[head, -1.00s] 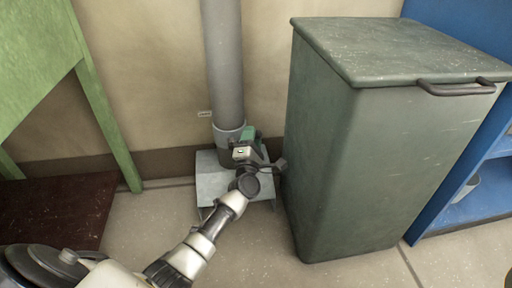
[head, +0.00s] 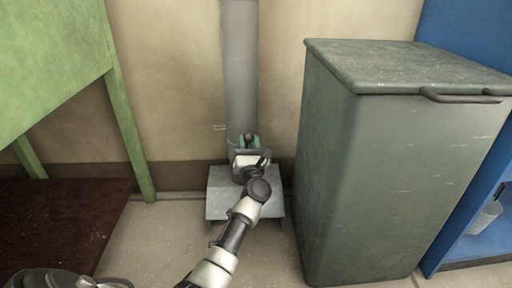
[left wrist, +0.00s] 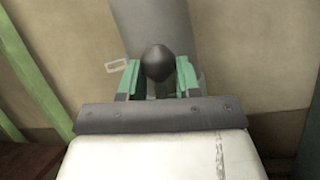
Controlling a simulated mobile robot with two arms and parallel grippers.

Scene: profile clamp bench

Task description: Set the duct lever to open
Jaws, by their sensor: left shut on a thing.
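The grey duct (head: 240,62) runs upright along the wall down to a grey metal stand (head: 226,193). It also shows behind the gripper in the left wrist view (left wrist: 150,22). My left gripper (head: 248,142) is in front of the duct's lower end, with its green fingers shut on the dark rounded knob of the lever (left wrist: 157,62). The knob sits between the two fingertips in the left wrist view. The rest of the lever is hidden behind my gripper, so its setting cannot be read. My right gripper is not in view.
A tall grey-green bin (head: 385,170) with a lid stands close to the right of the stand. A green table (head: 130,135) and a dark red-brown board (head: 60,225) are at left. A blue shelf (head: 490,225) is at far right. A small wall label (head: 219,127) is left of the duct.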

